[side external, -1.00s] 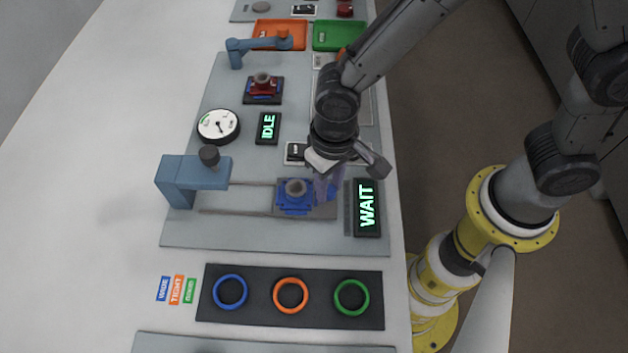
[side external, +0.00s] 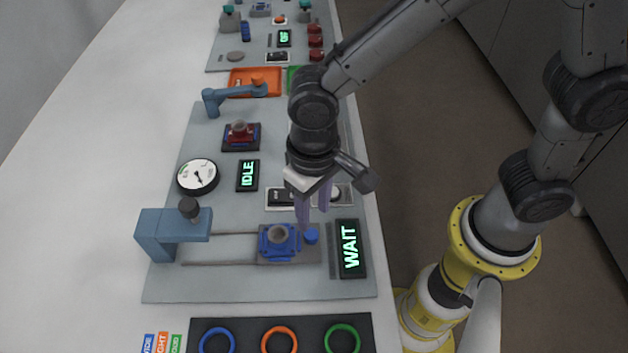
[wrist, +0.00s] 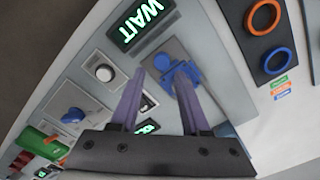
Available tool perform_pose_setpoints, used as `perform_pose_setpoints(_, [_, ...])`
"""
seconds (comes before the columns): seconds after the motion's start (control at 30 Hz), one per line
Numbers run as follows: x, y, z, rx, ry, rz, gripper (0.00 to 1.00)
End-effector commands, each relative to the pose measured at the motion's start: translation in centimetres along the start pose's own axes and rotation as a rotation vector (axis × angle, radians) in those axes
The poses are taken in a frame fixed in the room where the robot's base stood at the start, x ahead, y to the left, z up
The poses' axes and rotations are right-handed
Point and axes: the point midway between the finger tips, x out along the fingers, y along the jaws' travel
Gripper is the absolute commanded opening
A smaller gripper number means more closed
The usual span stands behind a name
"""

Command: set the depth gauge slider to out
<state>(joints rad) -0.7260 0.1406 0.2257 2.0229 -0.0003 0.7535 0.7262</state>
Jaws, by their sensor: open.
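A blue block (side external: 280,241) with a round grey top sits on a grey sliding plate (side external: 290,257) at the right end of two thin rails. A small blue knob (side external: 312,236) stands at the block's right side. No label shows which part is the depth gauge slider. A round white dial (side external: 198,176) with a dark needle lies further back on the left. My gripper (side external: 313,219) is open, its purple fingers pointing down just behind the blue knob. In the wrist view the fingers (wrist: 160,74) are apart and point towards the blue block (wrist: 186,74); nothing visible is held.
A blue-grey bracket (side external: 172,232) with a dark knob stands at the rails' left end. A WAIT display (side external: 349,248) is right of the plate, and an IDLE display (side external: 247,175) is further back. Switch panels (side external: 283,197) lie behind the block. Coloured rings are in front.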

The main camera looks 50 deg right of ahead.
Motion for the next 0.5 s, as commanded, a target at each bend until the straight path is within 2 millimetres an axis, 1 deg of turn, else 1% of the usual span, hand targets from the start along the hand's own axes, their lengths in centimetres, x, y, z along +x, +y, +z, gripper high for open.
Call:
perform_pose_setpoints(0.03, [-1.3,-0.1,-0.1,0.000,0.006,-0.005,0.46])
perform_pose_setpoints(0.2, [-4.6,0.0,-0.1,0.000,0.003,-0.002,0.46])
perform_pose_setpoints(0.33, [-6.3,0.0,-0.1,0.000,0.002,-0.001,0.46])
perform_pose_setpoints(0.5, [-7.4,0.0,0.0,0.000,0.000,0.001,0.46])
